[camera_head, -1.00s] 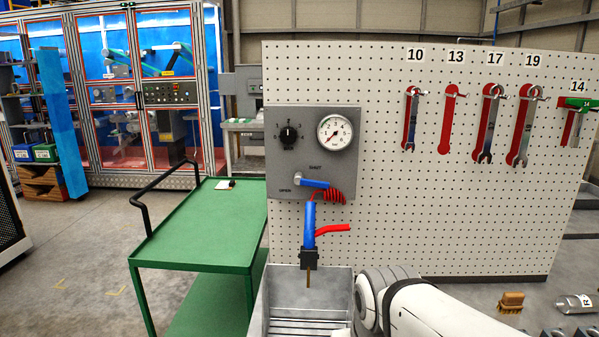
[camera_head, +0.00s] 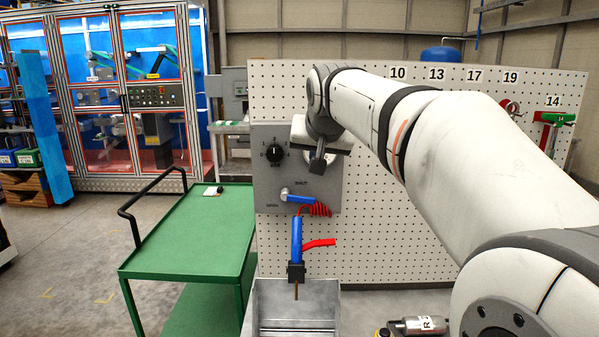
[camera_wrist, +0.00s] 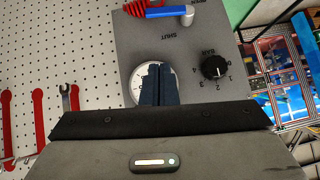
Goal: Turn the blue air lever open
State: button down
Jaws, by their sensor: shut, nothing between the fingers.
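The blue air lever (camera_head: 300,199) sits on the grey panel (camera_head: 263,180), pointing right from its silver pivot, below the SHUT label. The OPEN label is to the lower left of the pivot. The lever also shows at the top of the wrist view (camera_wrist: 169,12), upside down. My gripper (camera_head: 317,166) is in front of the panel, above the lever and apart from it. Its dark fingers (camera_wrist: 158,84) are shut together with nothing between them. They cover part of the pressure gauge (camera_wrist: 138,88), which is hidden by my arm in the head view.
A black knob (camera_head: 273,152) is left of my gripper. A red coiled hose (camera_head: 318,209) and a blue air gun (camera_head: 296,240) with a red trigger hang below the lever, over a metal bin (camera_head: 258,310). A green cart (camera_head: 190,235) stands at left. Wrenches hang on the pegboard.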

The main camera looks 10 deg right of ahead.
jog(key=w+f, duration=0.2)
jog(key=f, duration=0.1)
jog(key=w+f+p, duration=0.1)
jog(key=w+f, duration=0.1)
jog(key=f, duration=0.2)
jog(key=w+f, duration=0.2)
jog(key=f, duration=0.1)
jog(key=shift+w+f+p, duration=0.2)
jog(key=shift+f+p, duration=0.05)
jog(key=shift+p, duration=0.15)
